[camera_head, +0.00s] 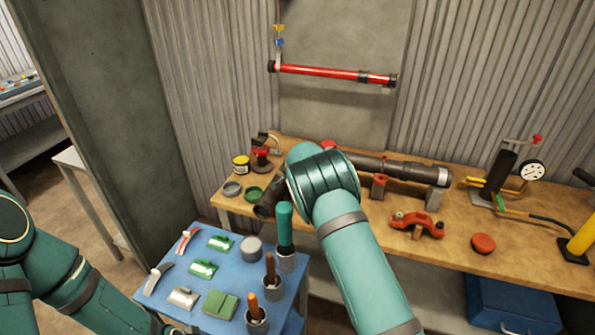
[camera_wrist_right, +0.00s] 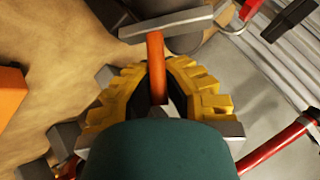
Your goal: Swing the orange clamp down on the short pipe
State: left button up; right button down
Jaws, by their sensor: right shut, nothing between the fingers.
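A dark pipe (camera_head: 408,170) with a bright right end lies along the back of the bench on short supports. Its left part is hidden behind my right arm. A bit of red-orange (camera_head: 328,145) shows just beyond that arm. My right gripper is hidden in the head view. In the right wrist view my right gripper (camera_wrist_right: 157,88) is shut with nothing held, its yellow fingers on either side of an orange bar (camera_wrist_right: 156,55), probably the clamp's. A grey metal bar (camera_wrist_right: 165,24) crosses that bar's top. My left arm is at the lower left, its gripper out of view.
A red-orange fitting (camera_head: 417,224) and a red disc (camera_head: 483,243) lie on the bench (camera_head: 455,240) in front of the pipe. A hand pump with a gauge (camera_head: 531,169) stands to the right. A blue table (camera_head: 224,260) holds several tools. A red pipe (camera_head: 330,74) hangs on the wall.

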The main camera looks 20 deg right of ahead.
jog(key=shift+s+a+f, duration=0.1)
jog(key=shift+a+f, duration=0.1)
jog(key=shift+a, duration=0.25)
jog(key=c, duration=1.4)
grip_release()
jog(key=o, duration=0.4)
jog(key=shift+a+r, duration=0.1)
jog(key=shift+r, duration=0.1)
jog(key=shift+d, duration=0.3)
jog(key=v, duration=1.2)
jog(key=shift+s+a+f, duration=0.1)
